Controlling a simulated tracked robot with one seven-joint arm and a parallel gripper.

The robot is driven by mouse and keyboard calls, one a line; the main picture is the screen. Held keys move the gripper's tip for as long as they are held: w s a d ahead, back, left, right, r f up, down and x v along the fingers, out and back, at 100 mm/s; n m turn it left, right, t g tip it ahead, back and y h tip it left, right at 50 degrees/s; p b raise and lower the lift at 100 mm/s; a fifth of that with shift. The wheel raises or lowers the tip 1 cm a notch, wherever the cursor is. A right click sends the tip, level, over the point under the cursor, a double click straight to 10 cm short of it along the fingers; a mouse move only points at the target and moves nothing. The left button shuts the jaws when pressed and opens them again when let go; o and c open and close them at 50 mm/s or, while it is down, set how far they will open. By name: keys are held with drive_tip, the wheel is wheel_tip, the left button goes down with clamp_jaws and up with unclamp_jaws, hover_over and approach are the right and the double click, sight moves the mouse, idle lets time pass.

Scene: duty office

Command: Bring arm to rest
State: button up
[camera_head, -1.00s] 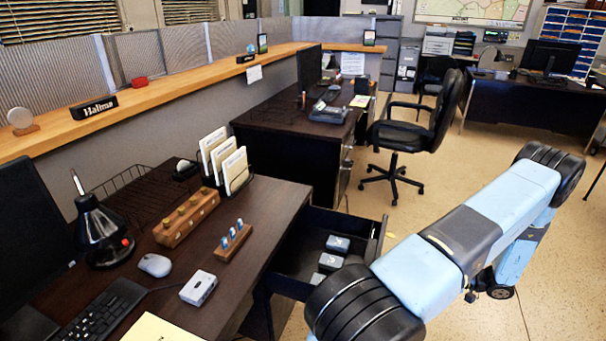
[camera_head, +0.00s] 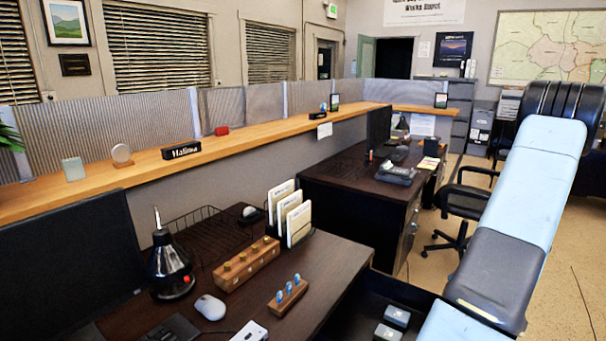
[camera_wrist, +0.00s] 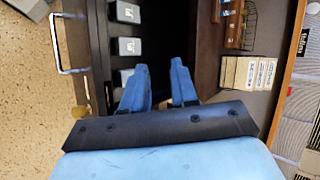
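My arm (camera_head: 510,210) shows in the head view as light blue links with dark joints, raised at the right side. My gripper is outside the head view. In the wrist view my gripper (camera_wrist: 160,85) has two blue fingers, apart with a gap between them. Nothing shows between the fingers. It is above the edge of the desk and an open drawer (camera_wrist: 100,40). Grey boxes (camera_wrist: 130,46) lie in the drawer, left of the fingers.
The dark desk (camera_head: 330,262) holds a wooden block with pegs (camera_head: 247,264), a small peg stand (camera_head: 288,295), a card rack (camera_head: 290,212), a black lamp-like device (camera_head: 168,268) and a mouse (camera_head: 210,307). A wooden ledge (camera_head: 240,138) runs behind. Floor is open at right.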

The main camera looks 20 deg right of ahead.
drive_tip(key=w+a+r+n+g+h, duration=0.2)
drive_tip(key=w+a+r+h, duration=0.1)
drive_tip(key=a+r, duration=0.7)
drive_tip(key=w+a+r+n+g+h, duration=0.1)
drive_tip(key=w+a+r+h, duration=0.15)
drive_tip(key=a+r, duration=0.75)
drive_tip(key=s+a+r+n+t+h, duration=0.1)
drive_tip(key=s+a+r, duration=0.4)
drive_tip(key=a, duration=0.5)
drive_tip(key=s+a+r+n+t+h, duration=0.2)
drive_tip(key=s+a+r, duration=0.4)
drive_tip(key=a, duration=0.4)
drive_tip(key=shift+s+r+t+h, duration=0.2)
drive_tip(key=shift+s+t+h, duration=0.45)
drive_tip(key=shift+s+t, duration=0.2)
drive_tip(key=shift+a, duration=0.2)
